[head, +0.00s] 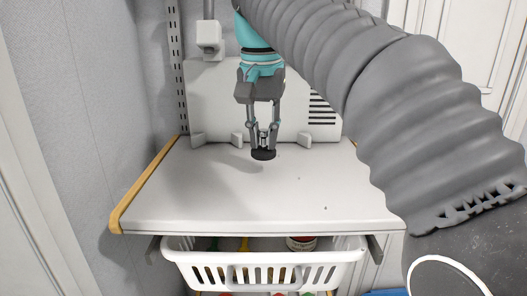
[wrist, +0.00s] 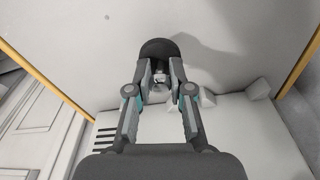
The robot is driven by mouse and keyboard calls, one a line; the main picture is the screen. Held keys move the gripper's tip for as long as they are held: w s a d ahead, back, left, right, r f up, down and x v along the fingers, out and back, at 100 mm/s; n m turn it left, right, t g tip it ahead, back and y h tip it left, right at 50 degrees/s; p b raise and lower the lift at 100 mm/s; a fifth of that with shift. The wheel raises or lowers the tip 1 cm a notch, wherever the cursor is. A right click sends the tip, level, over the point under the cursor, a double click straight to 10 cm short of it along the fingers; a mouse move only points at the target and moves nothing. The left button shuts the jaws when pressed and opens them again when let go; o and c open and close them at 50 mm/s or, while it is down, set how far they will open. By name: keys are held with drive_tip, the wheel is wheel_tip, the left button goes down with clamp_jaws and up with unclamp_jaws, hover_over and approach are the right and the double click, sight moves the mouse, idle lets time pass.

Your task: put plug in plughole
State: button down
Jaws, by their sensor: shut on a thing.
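The plug, a dark round disc (head: 263,155), is at the lower end of my gripper (head: 263,139) in the head view. My gripper points down over the white worktop (head: 200,205), towards its back edge. It is shut on the plug's small pale upper part. In the wrist view, the plug's dark disc (wrist: 160,46) shows beyond the fingertips of my gripper (wrist: 160,82). A shadow lies on the white surface beside it. I cannot tell exactly how high the plug is above the surface. I cannot make out a plughole in either view.
A white backboard (head: 215,105) with vent slots and small blocks stands behind the worktop. Wooden edging (head: 145,185) runs along its left side. A white basket (head: 180,243) with several items is below. The front of the worktop is clear except for a tiny dark spot (head: 325,208).

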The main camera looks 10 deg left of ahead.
sight(263, 139)
drive_tip(key=shift+d+f+b, duration=0.1)
drive_tip(key=shift+f+b, duration=0.3)
drive_tip(key=shift+f, duration=1.35)
drive_tip(key=shift+f, duration=0.15)
drive_tip(key=c, duration=1.1)
unclamp_jaws()
drive_tip(key=shift+o, duration=0.2)
